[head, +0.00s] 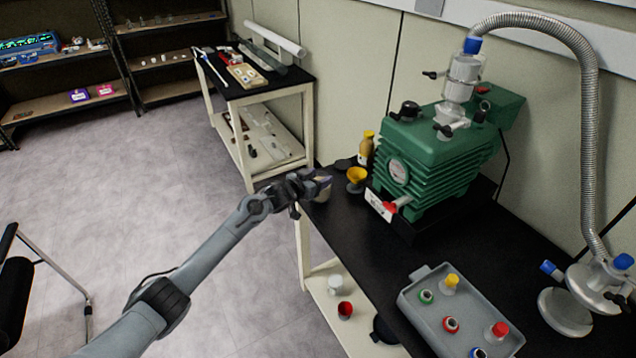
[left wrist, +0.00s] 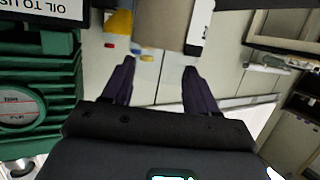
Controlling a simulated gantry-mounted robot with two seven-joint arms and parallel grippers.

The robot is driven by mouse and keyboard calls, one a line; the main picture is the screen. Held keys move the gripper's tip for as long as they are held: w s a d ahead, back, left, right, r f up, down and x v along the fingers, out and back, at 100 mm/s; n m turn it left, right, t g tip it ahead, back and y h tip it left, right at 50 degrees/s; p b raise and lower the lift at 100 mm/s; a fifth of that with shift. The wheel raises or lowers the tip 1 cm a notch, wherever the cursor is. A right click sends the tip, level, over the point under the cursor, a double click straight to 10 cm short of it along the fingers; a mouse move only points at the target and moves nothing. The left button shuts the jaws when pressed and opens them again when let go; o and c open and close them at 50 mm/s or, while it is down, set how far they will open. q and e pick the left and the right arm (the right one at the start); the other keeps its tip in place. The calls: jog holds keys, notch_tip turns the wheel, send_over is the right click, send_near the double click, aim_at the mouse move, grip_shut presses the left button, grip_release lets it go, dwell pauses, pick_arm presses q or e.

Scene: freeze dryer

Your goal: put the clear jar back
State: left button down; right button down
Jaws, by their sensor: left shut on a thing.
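My left gripper (head: 318,184) is at the near left corner of the black bench, left of the yellow funnel. A small pale, see-through thing, apparently the clear jar (head: 323,195), shows at its fingertips, partly covered by them. In the left wrist view the two dark purple fingers (left wrist: 157,72) stand apart, with the jar's outline hard to make out between them. The jar appears held at the bench edge; I cannot tell whether it touches the bench top. My right gripper is in neither view.
The yellow funnel (head: 356,175), a yellow-capped bottle (head: 366,150) and the green pump (head: 432,158) stand close by on the black bench. A grey tray (head: 412,300) holds several coloured-capped pieces. A white cup (head: 334,284) and red cup (head: 345,310) sit on the lower shelf.

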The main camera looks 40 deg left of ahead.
pick_arm(q)
jog(key=shift+f, duration=0.5)
jog(key=shift+f, duration=0.15)
jog(key=shift+c, duration=1.5)
grip_release()
